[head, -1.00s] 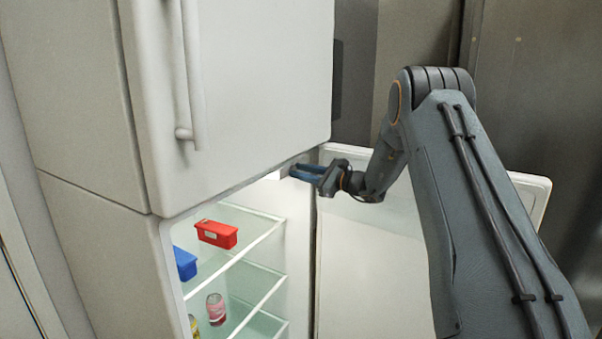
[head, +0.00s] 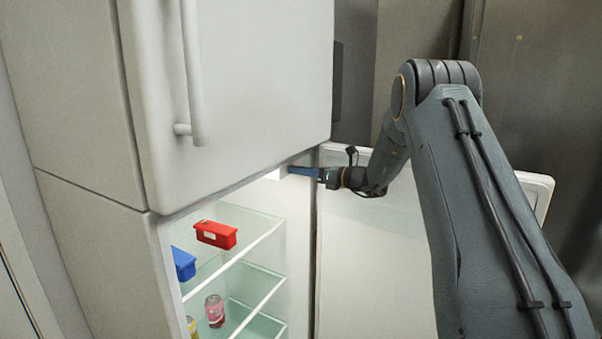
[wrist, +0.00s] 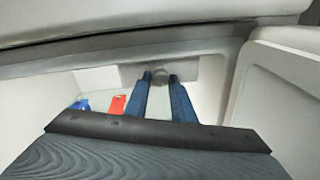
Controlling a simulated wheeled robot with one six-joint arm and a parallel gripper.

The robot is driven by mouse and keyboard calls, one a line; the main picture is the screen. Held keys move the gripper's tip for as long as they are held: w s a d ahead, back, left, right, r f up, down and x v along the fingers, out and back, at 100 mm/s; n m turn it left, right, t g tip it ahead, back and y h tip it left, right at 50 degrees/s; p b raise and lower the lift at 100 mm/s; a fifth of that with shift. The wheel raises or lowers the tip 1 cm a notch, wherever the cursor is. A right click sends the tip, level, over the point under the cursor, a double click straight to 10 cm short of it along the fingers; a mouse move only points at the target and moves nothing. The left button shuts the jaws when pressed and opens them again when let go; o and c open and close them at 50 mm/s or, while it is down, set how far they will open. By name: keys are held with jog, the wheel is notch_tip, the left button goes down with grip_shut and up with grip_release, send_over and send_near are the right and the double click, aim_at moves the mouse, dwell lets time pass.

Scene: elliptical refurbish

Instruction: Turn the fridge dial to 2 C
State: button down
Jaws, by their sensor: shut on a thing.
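The fridge (head: 150,190) stands with its lower door (head: 370,262) open to the right. The fridge dial (wrist: 160,76) is a small grey round knob on a grey panel under the top of the lower compartment. My gripper (wrist: 160,78) is shut on the dial, with one blue finger on each side of it. In the head view my gripper (head: 293,171) reaches in at the upper right corner of the opening. The dial is hidden there, and its marks are too small to read in the wrist view.
A red box (head: 216,234) and a blue box (head: 184,264) sit on the upper glass shelf. A pink can (head: 215,311) stands below. The upper door (head: 245,80), with a vertical handle (head: 193,75), is closed just above my gripper.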

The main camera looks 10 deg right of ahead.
jog(key=shift+r+m, duration=0.1)
jog(key=shift+m, duration=1.7)
jog(key=c, duration=1.5)
grip_release()
jog(key=shift+d, duration=0.1)
jog(key=b+v, duration=0.1)
jog(key=v, duration=0.6)
jog(key=shift+s+d+b, duration=0.2)
jog(key=shift+s+b, duration=0.05)
jog(key=shift+b, duration=0.15)
